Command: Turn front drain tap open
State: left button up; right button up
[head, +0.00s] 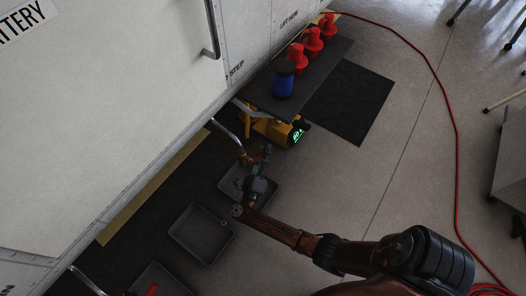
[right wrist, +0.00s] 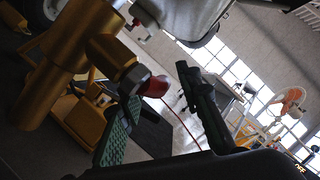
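The front drain tap (head: 243,155) is a brass fitting at the end of a bent metal pipe (head: 226,137) coming from under the white fuselage. In the right wrist view the brass tap body (right wrist: 75,55) is large at the left, with a side stem ending in a red tip (right wrist: 154,86). My right gripper (head: 257,161) is at the tap, above a grey tray. In the right wrist view my right gripper (right wrist: 160,88) is open, with the red tip between its fingers near their ends. I cannot tell whether they touch it. My left gripper is not in view.
Grey trays stand on the floor below the tap (head: 228,184) and nearer (head: 190,243). A yellow device with a green display (head: 285,131) is just behind the tap. A dark shelf (head: 263,100) holds a blue container (head: 284,79) and red ones (head: 298,58).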

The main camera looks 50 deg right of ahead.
jog(key=shift+c, duration=0.4)
grip_shut()
